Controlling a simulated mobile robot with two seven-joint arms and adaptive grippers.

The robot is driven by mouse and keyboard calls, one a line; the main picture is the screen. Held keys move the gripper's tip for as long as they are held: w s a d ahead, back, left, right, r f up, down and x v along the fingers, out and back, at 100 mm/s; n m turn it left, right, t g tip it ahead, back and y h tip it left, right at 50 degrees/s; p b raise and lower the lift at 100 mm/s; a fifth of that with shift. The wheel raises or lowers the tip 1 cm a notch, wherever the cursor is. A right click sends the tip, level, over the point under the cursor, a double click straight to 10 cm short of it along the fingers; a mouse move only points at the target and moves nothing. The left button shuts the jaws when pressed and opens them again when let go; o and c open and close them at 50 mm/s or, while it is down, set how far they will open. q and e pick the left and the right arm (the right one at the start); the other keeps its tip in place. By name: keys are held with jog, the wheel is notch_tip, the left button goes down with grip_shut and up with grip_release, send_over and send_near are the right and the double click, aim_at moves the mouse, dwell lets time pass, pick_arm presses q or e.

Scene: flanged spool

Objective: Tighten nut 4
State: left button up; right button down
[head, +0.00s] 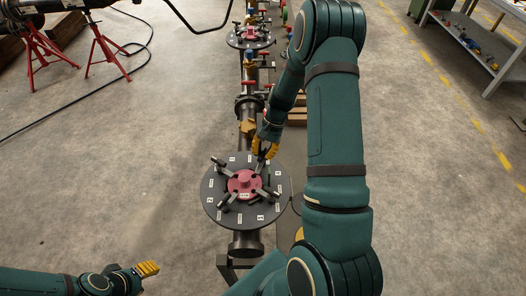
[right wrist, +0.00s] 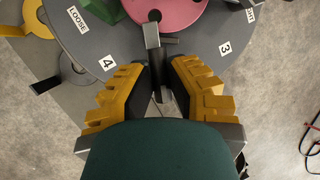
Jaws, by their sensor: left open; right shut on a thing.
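A round dark plate (head: 213,205) with small white number labels carries a pink hub (head: 243,184) and several dark bars sticking outward. In the right wrist view the pink hub (right wrist: 165,12) is at the top, and label 4 (right wrist: 108,63) and label 3 (right wrist: 226,47) lie either side of my gripper. My right gripper (right wrist: 162,78), at the plate's far right in the head view (head: 264,156), is shut on a grey bar (right wrist: 153,42) that points at the hub. Nut 4 itself I cannot make out. My left gripper (head: 150,269) is open and empty at the lower left, away from the plate.
A pipe (head: 246,243) runs under the plate and on to a second flanged assembly (head: 250,37) behind. Red stands (head: 98,45) are at the upper left. A grey shelf (head: 470,40) is at the upper right. The floor left of the plate is clear.

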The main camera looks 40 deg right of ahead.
jog(key=shift+f, duration=0.1)
jog(key=m+t+b, duration=0.1)
jog(key=m, duration=0.2)
jog(key=shift+s+a, duration=0.1)
jog(key=c, duration=0.9)
grip_release()
jog(key=v, duration=1.2)
jog(key=shift+s, duration=0.2)
